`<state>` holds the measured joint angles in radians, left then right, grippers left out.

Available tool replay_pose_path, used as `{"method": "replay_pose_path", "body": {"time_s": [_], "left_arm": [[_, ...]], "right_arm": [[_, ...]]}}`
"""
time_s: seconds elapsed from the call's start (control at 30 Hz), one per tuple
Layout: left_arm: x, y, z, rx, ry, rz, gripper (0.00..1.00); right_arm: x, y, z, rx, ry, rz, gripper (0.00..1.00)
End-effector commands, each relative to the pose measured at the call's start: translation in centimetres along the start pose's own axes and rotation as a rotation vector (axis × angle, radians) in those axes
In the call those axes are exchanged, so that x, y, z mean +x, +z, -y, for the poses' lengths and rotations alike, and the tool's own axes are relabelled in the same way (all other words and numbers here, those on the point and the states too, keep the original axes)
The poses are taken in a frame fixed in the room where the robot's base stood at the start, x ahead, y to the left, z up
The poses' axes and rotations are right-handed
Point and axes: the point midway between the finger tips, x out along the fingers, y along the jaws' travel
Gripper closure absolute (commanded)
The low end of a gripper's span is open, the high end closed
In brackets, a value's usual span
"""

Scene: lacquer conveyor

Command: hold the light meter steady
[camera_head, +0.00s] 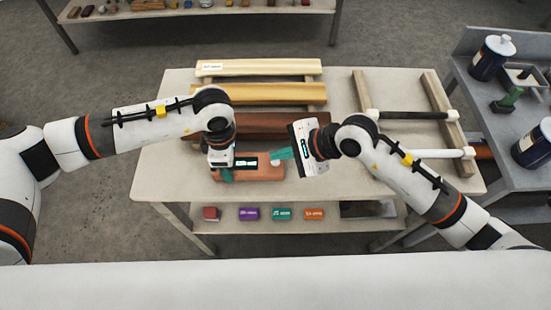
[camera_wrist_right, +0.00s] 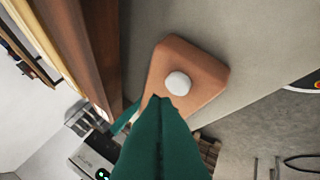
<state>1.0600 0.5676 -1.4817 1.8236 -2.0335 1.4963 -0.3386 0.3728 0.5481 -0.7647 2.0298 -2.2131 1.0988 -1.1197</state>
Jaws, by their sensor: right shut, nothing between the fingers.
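The light meter (camera_head: 262,174) is an orange-brown block with a white dome and what looks like a dark display, lying on the table's front part. In the right wrist view its rounded end (camera_wrist_right: 198,75) and white dome show clearly. My left gripper (camera_head: 227,174) points down at the meter's left part; its fingers are mostly hidden, so I cannot tell whether they grip it. My right gripper (camera_head: 277,154) is shut and empty, its teal tips close to the dome. In the right wrist view the tips (camera_wrist_right: 160,100) overlap the meter's near edge; contact is unclear.
Behind the meter lie a dark brown board (camera_head: 268,122) and pale wooden boards (camera_head: 262,92). A rack with a black rod (camera_head: 415,115) and a white rod (camera_head: 430,154) stands right. Coloured boxes sit on the lower shelf. A grey side table (camera_head: 497,110) holds cans.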

Motion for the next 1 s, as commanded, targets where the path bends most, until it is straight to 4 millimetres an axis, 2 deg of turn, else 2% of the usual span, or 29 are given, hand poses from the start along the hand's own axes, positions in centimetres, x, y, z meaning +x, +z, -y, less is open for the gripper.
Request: {"method": "replay_pose_path", "body": {"time_s": [1.0], "left_arm": [[-0.04, -0.02, 0.02, 0.0, -0.001, -0.001, 0.69]], "right_arm": [[0.58, 0.44, 0.47, 0.001, -0.001, 0.001, 1.0]]}}
